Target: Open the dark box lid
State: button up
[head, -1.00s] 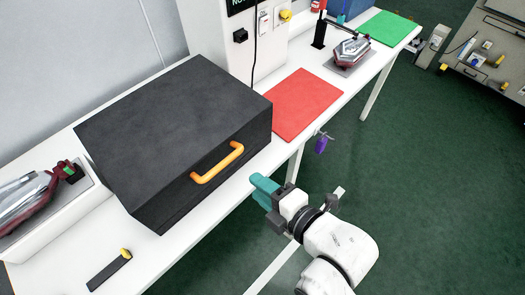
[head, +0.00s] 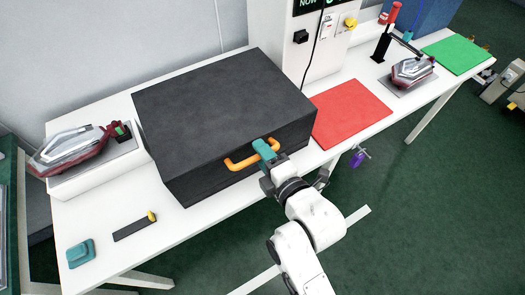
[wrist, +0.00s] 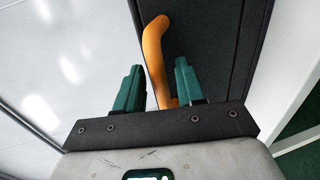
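The dark box (head: 228,115) stands closed on the white table, its lid down. An orange handle (head: 243,163) is on its front face; it also shows in the wrist view (wrist: 154,50). My gripper (head: 264,150) is at the right part of the handle. In the wrist view its two teal fingers (wrist: 160,88) are apart, with the orange handle passing between them. A gap shows between the handle and the fingers, mostly on the left side. Part of the handle's lower end is hidden behind the gripper body.
A tail lamp (head: 75,148) rests on a white block at left. A black strip with a yellow knob (head: 135,227) and a teal block (head: 80,253) lie in front. A red mat (head: 348,112), another lamp (head: 413,70) and a green mat (head: 455,55) are to the right.

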jog(key=shift+w+a+f, duration=0.1)
jog(key=shift+w, duration=0.1)
grip_shut()
dwell(0.3)
